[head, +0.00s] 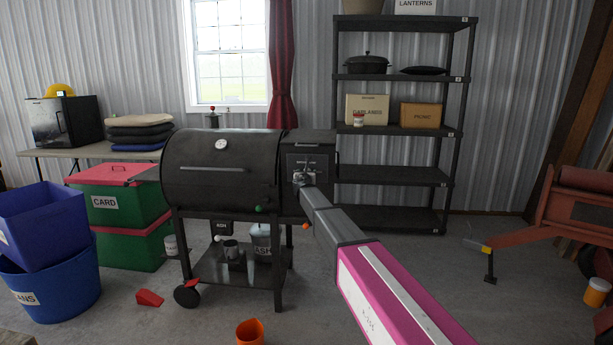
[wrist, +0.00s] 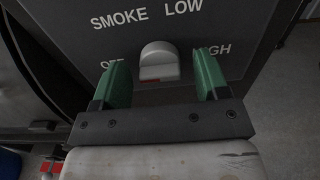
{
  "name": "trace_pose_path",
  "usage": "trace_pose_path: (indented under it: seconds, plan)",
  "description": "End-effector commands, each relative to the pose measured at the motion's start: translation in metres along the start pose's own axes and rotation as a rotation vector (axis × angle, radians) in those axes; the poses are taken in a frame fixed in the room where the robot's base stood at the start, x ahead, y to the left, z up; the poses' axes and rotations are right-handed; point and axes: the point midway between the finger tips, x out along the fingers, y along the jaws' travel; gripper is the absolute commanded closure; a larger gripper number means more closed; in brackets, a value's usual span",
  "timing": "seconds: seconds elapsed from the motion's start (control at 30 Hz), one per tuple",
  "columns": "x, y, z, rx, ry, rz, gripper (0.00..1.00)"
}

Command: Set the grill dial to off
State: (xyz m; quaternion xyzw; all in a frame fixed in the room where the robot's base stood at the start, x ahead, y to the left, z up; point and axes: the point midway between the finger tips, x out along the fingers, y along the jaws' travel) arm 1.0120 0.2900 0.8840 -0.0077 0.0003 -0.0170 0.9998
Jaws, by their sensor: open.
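The black grill (head: 225,190) stands in the middle of the head view, with a control panel (head: 318,163) on the box at its right end. In the wrist view the grey dial (wrist: 159,60) sits on the dark panel among the words SMOKE, LOW, HIGH and a partly hidden OFF. A small red mark shows at its lower edge; I cannot tell which setting it points to. My gripper (wrist: 163,66) is open, its green fingers left and right of the dial with gaps on both sides. In the head view my gripper (head: 303,179) is at the panel, largely hiding the dial.
A black shelf rack (head: 390,177) stands right of the grill. Green and red bins (head: 120,215) and blue tubs (head: 60,285) stand left. An orange cup (head: 250,332) and a red wedge (head: 149,298) lie on the floor. Rusty machinery (head: 570,215) is at right.

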Motion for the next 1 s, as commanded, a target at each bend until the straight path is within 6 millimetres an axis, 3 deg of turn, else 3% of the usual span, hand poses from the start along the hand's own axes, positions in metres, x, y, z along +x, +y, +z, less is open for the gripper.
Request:
trace_pose_path:
  seconds: [0.27,0.7,1.0]
  plan:
    - [-0.019,0.000,0.000,0.000,0.000,0.001,0.32]
    - [-0.097,-0.001,0.000,0.000,0.000,0.001,0.32]
    - [-0.109,0.000,-0.001,0.000,0.000,0.000,0.32]
